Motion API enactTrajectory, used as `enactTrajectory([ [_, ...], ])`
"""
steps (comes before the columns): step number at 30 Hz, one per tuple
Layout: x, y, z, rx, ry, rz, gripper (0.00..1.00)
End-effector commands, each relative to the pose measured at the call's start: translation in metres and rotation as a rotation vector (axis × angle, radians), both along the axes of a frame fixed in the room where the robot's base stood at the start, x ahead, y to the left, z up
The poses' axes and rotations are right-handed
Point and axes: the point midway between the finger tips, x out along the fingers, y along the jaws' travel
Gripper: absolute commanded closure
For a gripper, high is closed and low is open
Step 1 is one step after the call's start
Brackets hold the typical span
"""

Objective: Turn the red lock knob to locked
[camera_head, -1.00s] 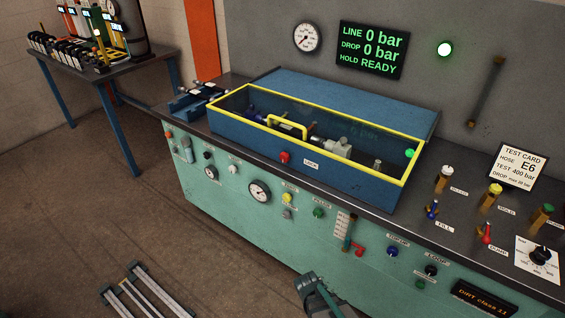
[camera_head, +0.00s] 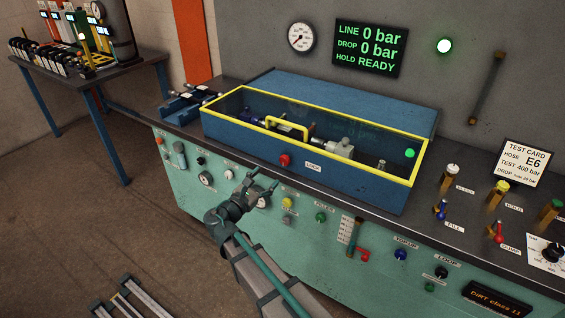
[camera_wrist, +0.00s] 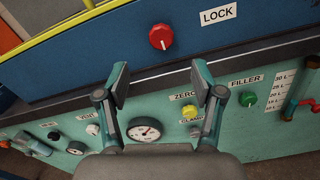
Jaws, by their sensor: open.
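The red lock knob (camera_head: 285,160) sits on the front wall of the blue test box (camera_head: 365,195), left of the LOCK label (camera_head: 313,168). In the wrist view the red knob (camera_wrist: 162,37) shows a pale pointer line that runs nearly upright, tilted slightly. My gripper (camera_head: 262,184) is in front of the bench, below and a little left of the knob. In the wrist view my gripper (camera_wrist: 158,82) has its two fingers wide apart with nothing between them. The knob is beyond the fingertips, apart from them.
The box has a yellow-framed clear lid (camera_head: 320,120) with a yellow handle, and it is down. The dark bench edge (camera_wrist: 150,75) runs below the knob. Gauges, a yellow button (camera_head: 288,202) and a green button (camera_head: 321,217) are on the green panel below.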

Motion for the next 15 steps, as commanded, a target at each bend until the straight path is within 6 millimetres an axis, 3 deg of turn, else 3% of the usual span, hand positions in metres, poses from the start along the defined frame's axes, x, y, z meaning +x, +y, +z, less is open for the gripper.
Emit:
enactTrajectory([
  [7, 0.019, -0.010, 0.000, -0.015, 0.012, -0.003, 0.33],
  [15, 0.061, -0.032, 0.000, -0.014, 0.012, -0.004, 0.33],
])
